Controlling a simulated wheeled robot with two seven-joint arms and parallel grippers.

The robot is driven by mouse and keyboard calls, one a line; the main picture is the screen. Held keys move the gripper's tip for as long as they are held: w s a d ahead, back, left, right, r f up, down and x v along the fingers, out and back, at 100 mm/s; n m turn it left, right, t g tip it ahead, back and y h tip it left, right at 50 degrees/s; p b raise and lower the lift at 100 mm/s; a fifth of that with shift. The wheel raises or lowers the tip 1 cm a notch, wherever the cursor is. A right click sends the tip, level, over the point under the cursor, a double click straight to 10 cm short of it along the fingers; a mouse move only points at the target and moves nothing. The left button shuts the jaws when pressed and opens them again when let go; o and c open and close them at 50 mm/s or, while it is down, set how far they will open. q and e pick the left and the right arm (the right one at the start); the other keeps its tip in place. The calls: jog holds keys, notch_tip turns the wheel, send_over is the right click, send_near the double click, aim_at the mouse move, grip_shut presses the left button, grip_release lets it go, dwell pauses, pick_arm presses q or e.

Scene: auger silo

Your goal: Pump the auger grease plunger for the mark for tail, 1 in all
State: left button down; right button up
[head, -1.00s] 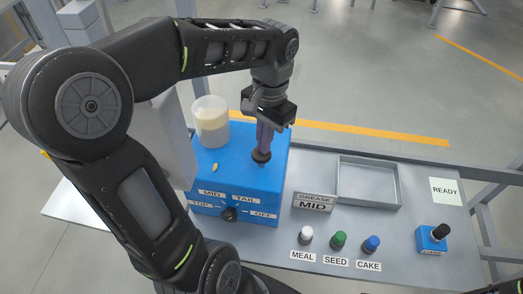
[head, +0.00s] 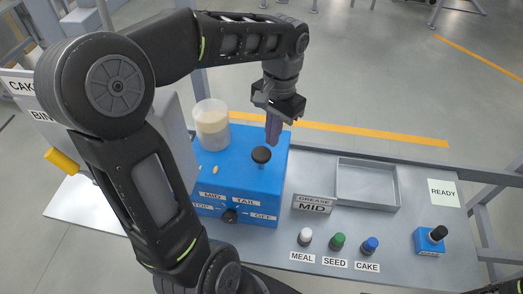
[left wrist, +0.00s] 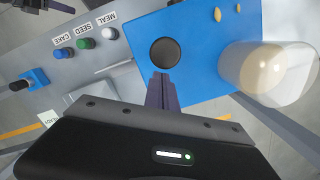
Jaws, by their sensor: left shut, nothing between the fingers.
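The grease plunger has a round black knob (head: 261,155) on top of the blue box (head: 272,178), with a bit of its stem showing below. In the left wrist view the knob (left wrist: 165,53) lies just beyond the fingertips. My left gripper (head: 272,141) is shut and empty, pointing down above and slightly right of the knob, apparently apart from it. Its closed fingers also show in the left wrist view (left wrist: 160,82). A small sign (head: 312,204) reads GREASE MID. A black dial (head: 229,216) on the box front sits among labels including MID, TAIL and OFF; its pointing is unclear.
A clear jar (head: 211,127) of pale material stands on the box. MEAL (head: 305,236), SEED (head: 337,241) and CAKE (head: 369,245) buttons line the table front. An empty grey tray (head: 367,184) and a blue block with a black knob (head: 430,240) stand to the right.

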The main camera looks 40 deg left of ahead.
pick_arm(q)
notch_tip(320, 180, up, 7)
jog(key=p, duration=0.2)
jog(key=shift+w+r+p, duration=0.15)
jog(key=shift+w+p, duration=0.2)
jog(key=shift+p, duration=0.05)
dwell(0.7)
